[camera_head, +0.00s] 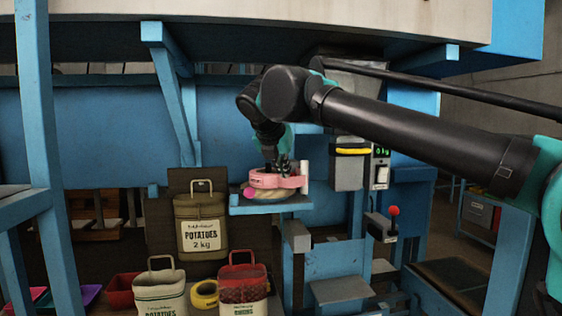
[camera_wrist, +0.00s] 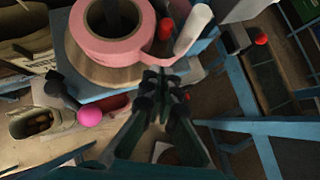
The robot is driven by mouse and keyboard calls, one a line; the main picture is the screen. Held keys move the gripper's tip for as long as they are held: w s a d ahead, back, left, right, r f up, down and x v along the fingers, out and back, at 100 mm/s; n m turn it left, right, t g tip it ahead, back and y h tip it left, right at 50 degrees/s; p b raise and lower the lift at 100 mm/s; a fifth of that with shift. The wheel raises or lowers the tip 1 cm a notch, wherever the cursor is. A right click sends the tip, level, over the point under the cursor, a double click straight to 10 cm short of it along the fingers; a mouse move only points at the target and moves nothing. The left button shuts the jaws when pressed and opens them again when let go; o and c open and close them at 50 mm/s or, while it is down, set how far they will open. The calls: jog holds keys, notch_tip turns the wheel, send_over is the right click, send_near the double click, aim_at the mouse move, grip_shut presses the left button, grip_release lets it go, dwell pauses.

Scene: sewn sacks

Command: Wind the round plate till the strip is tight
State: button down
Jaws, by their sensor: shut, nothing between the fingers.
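A pink tape roll (camera_head: 264,180) lies flat on the round wooden plate (camera_wrist: 98,74), over a blue shelf. In the wrist view the roll (camera_wrist: 92,45) shows its open core. A pink strip (camera_wrist: 158,56) runs from the roll toward a white upright roller (camera_wrist: 193,30) and looks curved rather than straight. A pink ball knob (camera_wrist: 90,117) sits beside the plate, near a dark lever; it also shows in the head view (camera_head: 249,193). My gripper (camera_wrist: 161,85) is shut and empty, just beside the plate's edge and the strip, apart from the knob.
A potato sack (camera_head: 200,225) stands left of the shelf (camera_head: 270,208), with more sacks (camera_head: 160,290) below. A red-knobbed lever (camera_head: 393,211) and a grey box with a yellow bar (camera_head: 350,165) are to the right. Blue frame posts (camera_head: 45,150) stand at the left.

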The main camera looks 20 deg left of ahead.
aim_at(294, 176)
jog(key=w, duration=0.1)
jog(key=w+f, duration=0.1)
jog(key=w, duration=0.1)
jog(key=w+f, duration=0.1)
jog(key=w, duration=0.1)
jog(key=shift+a+f, duration=0.1)
jog(key=shift+a, duration=0.05)
jog(key=shift+w, duration=0.6)
jog(key=shift+w, duration=1.05)
jog(key=shift+s, duration=0.2)
